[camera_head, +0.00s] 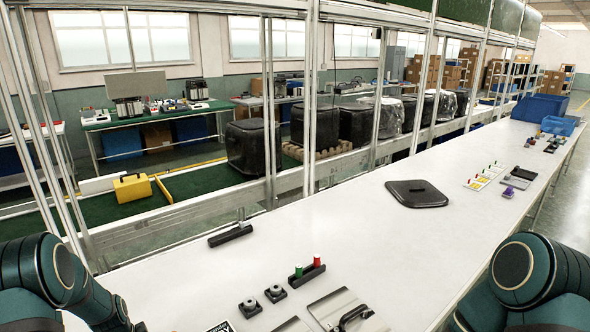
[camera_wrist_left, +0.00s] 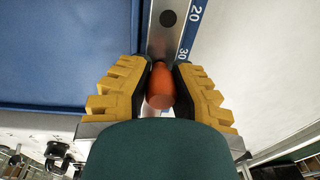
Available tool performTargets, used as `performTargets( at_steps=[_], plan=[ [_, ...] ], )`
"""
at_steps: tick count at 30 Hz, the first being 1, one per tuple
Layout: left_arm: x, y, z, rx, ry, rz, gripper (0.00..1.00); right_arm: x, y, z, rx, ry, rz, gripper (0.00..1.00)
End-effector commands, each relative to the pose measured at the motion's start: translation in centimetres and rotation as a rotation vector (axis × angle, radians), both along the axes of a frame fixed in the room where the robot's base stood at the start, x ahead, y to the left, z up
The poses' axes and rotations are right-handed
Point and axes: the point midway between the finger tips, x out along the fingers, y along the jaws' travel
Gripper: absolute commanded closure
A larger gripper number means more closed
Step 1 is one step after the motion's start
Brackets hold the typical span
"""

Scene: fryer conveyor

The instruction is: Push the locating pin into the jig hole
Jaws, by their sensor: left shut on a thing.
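In the left wrist view, my left gripper (camera_wrist_left: 160,76) has yellow stepped fingers with dark pads. It is shut on an orange, rounded pin (camera_wrist_left: 161,90). Beyond the pin, a grey metal strip (camera_wrist_left: 160,45) has a round dark hole (camera_wrist_left: 168,18) in it, taken as the jig hole. The hole is above the pin in the picture, and the two look apart. The pin's far end is hidden, so I cannot tell whether it touches the strip. The head view shows parts of both my arms, but neither gripper.
A blue scale (camera_wrist_left: 190,30) marked 20 and 30 runs beside the strip, with a blue panel (camera_wrist_left: 65,50) to the left. On the white table (camera_head: 350,240) are a black holder (camera_head: 306,273) with red and green pegs, a black bar (camera_head: 230,236) and a black lid (camera_head: 416,194).

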Motion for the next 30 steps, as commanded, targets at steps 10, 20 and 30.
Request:
performTargets(
  at_steps=[10,20,30],
  plan=[
    [0.12,-0.02,0.10,0.000,-0.004,0.000,1.00,0.00,0.00,-0.01,0.000,0.000,0.000,0.53],
    [0.08,0.01,-0.16,0.000,-0.004,0.001,1.00,0.00,0.00,-0.31,0.000,0.000,0.000,0.53],
    [0.01,-0.02,-0.24,0.000,-0.001,0.001,0.53,0.00,0.00,-0.30,0.000,0.000,0.000,0.53]
  ],
)
